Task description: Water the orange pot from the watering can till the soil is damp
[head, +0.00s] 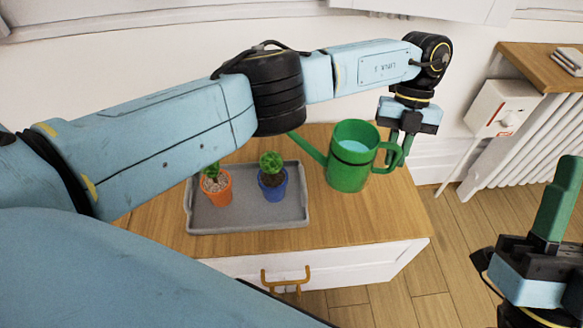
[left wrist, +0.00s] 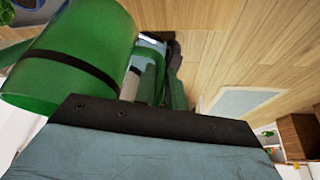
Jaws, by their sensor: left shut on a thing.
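The green watering can (head: 350,172) is upright over the right part of the wooden cabinet top, with pale blue water showing inside. Its spout points left toward the tray. My left gripper (head: 400,145) is shut on the can's handle at its right side. The can also fills the upper left of the left wrist view (left wrist: 75,50). The orange pot (head: 217,189) stands at the left of the grey tray, with a green plant and pale, pebbly-looking soil. My right gripper (head: 555,215) is at the right edge of the head view; its fingertips are not clear enough to judge.
A blue pot (head: 272,186) with a green plant and dark soil stands right of the orange pot on the grey tray (head: 245,220). The cabinet top (head: 400,222) is bare in front of the can. A radiator and white box (head: 500,108) stand at the far right.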

